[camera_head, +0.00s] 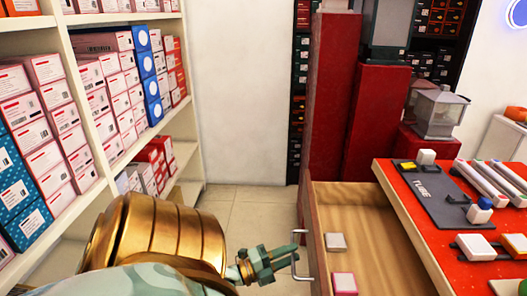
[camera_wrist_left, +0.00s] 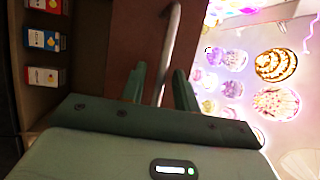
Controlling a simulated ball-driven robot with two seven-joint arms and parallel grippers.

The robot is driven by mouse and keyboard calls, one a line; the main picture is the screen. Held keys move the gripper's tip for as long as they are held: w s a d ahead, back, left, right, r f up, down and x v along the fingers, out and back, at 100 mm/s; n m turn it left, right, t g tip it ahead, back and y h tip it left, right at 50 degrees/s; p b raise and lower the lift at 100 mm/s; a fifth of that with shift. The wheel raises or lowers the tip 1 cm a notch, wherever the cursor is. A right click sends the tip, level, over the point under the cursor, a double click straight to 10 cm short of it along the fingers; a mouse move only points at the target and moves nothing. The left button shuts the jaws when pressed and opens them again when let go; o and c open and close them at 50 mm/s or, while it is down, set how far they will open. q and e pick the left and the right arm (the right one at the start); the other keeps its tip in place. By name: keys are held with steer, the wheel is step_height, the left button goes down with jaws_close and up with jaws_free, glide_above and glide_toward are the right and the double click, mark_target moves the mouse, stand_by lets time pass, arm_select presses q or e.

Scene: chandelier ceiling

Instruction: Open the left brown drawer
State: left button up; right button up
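The left brown drawer (camera_head: 372,228) is pulled out in the head view, its pale wooden inside showing beside the red-topped counter. Its metal handle (camera_head: 299,262) is on the drawer front, facing left. My left gripper (camera_head: 293,257) is at this handle. In the left wrist view, the handle bar (camera_wrist_left: 169,45) runs between the two spread fingers of my left gripper (camera_wrist_left: 160,80), with a gap visible on each side. The brown drawer front (camera_wrist_left: 140,40) is behind the bar. My right gripper is in neither view.
A small grey box (camera_head: 336,242) and a pink-edged box (camera_head: 344,284) lie in the drawer. The red counter top (camera_head: 398,180) carries several items at right. White shelves (camera_head: 85,90) with stacked boxes stand at left. Tiled floor (camera_head: 250,212) lies clear between.

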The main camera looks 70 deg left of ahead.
arm_select(q)
steer(key=s+f, duration=0.2)
steer(key=s, duration=1.2)
steer(key=shift+s+f+p, duration=0.3)
steer(key=shift+s, duration=0.1)
